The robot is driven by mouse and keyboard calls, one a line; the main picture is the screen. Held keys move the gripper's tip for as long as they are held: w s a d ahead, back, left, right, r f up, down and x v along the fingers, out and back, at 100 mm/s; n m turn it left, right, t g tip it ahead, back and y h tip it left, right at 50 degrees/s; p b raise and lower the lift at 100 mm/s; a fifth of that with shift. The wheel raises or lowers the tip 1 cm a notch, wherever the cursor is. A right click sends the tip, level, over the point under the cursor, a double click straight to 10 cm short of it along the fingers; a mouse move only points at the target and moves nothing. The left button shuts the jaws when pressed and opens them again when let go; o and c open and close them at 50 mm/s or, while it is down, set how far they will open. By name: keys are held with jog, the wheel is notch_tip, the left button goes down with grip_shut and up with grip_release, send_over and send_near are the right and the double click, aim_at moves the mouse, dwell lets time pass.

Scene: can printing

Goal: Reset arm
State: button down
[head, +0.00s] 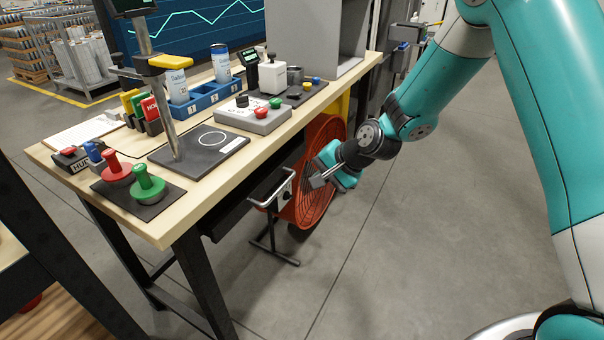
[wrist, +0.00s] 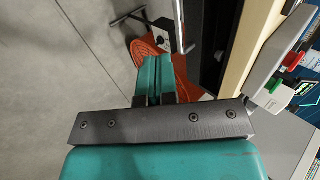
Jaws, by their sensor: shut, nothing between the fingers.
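My gripper (head: 322,180) is at the end of my teal arm, in front of the right part of the workbench and below its top. It is shut with nothing between its fingers. In the wrist view the teal fingers (wrist: 155,80) lie together, pointing toward the orange fan (wrist: 183,72) on the floor. In the head view the gripper overlaps the orange fan (head: 318,140); I cannot tell the exact gap. The wooden workbench (head: 200,190) stands to the left of the gripper.
On the bench are a blue rack (head: 205,100) with two cans, a control box (head: 250,115) with buttons, a dark pad (head: 200,150), and red (head: 116,168) and green (head: 148,182) stamps. A metal stand (head: 272,200) is by the fan. Floor to the right (head: 430,220) is clear.

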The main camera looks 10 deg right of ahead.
jog(key=s+a+r+n+g+p, duration=0.35)
jog(key=s+r+n, duration=0.45)
jog(key=s+r, duration=0.6)
jog(key=s+r+n+g+h, duration=0.1)
jog(key=s+r+n, duration=0.2)
jog(key=s, duration=0.5)
jog(key=s+d+r+n+g+p, duration=0.1)
jog(key=s+r+n, duration=0.3)
jog(key=s, duration=0.4)
jog(key=shift+s+r+h, duration=0.4)
jog(key=shift+r, duration=0.4)
jog(key=shift+d, duration=0.1)
